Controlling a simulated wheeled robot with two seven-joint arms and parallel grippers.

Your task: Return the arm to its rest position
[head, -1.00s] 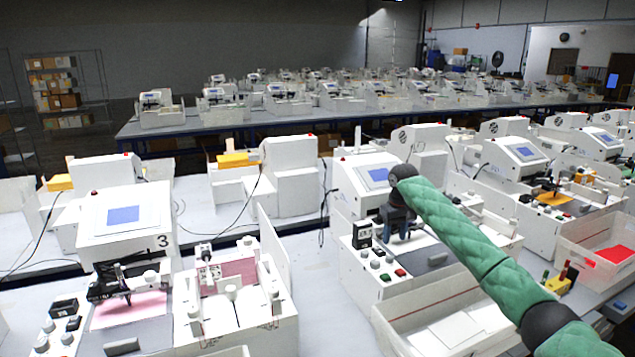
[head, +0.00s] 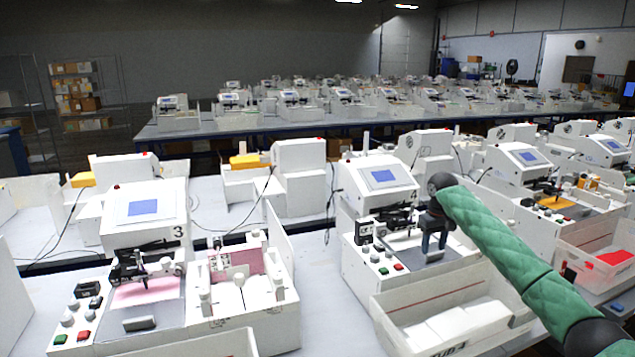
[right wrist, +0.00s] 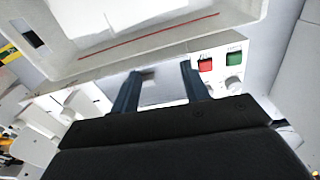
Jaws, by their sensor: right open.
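My right arm, in a green quilted sleeve (head: 515,262), reaches in from the lower right of the head view. My right gripper (head: 434,250) hangs fingers down over the front of the middle white plotter (head: 365,232). In the right wrist view its two dark blue fingers (right wrist: 160,88) stand apart with nothing between them. Beyond the fingertips are the plotter's front panel, a red button (right wrist: 205,65) and a green button (right wrist: 234,59). My left gripper is not in view.
A white bin (head: 400,335) with white sheets stands in front of the middle plotter, below my right arm. Plotter number 3 (head: 145,208) is at the left with pink paper. A clear bin with red contents (head: 600,272) is at the right. More plotters fill the tables behind.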

